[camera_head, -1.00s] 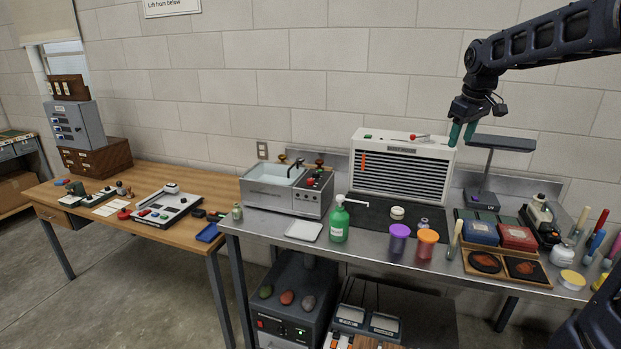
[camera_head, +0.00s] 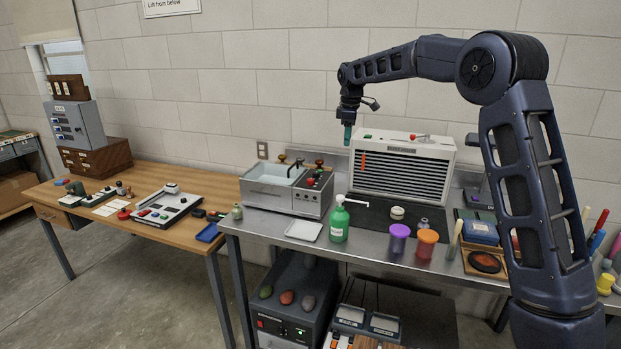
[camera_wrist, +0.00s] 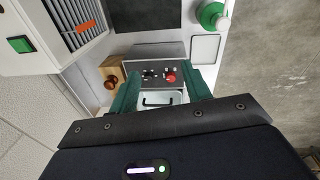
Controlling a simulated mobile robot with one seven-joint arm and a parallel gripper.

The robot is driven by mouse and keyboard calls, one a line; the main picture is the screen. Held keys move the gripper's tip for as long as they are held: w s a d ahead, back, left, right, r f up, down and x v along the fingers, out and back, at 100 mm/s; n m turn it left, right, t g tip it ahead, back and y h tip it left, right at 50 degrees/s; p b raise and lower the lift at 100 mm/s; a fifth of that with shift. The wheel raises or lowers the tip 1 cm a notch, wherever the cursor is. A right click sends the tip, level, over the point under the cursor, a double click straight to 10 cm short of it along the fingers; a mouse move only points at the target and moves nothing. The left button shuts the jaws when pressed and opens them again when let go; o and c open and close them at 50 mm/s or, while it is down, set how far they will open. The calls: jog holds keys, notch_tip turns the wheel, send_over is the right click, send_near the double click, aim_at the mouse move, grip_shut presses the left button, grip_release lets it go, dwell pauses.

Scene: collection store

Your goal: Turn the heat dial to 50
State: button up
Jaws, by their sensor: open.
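The metal bath unit (camera_head: 285,198) stands at the left end of the steel bench, with a control panel (camera_head: 319,181) on its right side. In the wrist view, the panel carries black dials (camera_wrist: 150,74) and a red knob (camera_wrist: 170,77). Their labels and settings are too small to read, and I cannot tell which dial is the heat dial. My gripper (camera_head: 347,136) points down, above and slightly right of the bath unit, apart from it. In the wrist view, its green fingers (camera_wrist: 160,92) are spread with nothing between them.
A white louvred box (camera_head: 402,167) stands right of the bath unit. A green pump bottle (camera_head: 338,222) and a white tray (camera_head: 304,230) are in front. A wooden-knobbed part (camera_wrist: 110,82) sits beside the panel. Purple (camera_head: 399,238) and orange (camera_head: 427,242) jars stand farther right.

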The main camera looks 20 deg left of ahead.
aim_at(310, 180)
jog(key=a+f+n, duration=0.3)
jog(key=a+f, duration=0.4)
jog(key=a, duration=0.6)
jog(key=shift+n, duration=0.3)
jog(key=f, duration=1.1)
jog(key=shift+s+a+f, duration=0.15)
jog(key=shift+a, duration=0.25)
jog(key=shift+c, duration=0.2)
jog(key=c, duration=1)
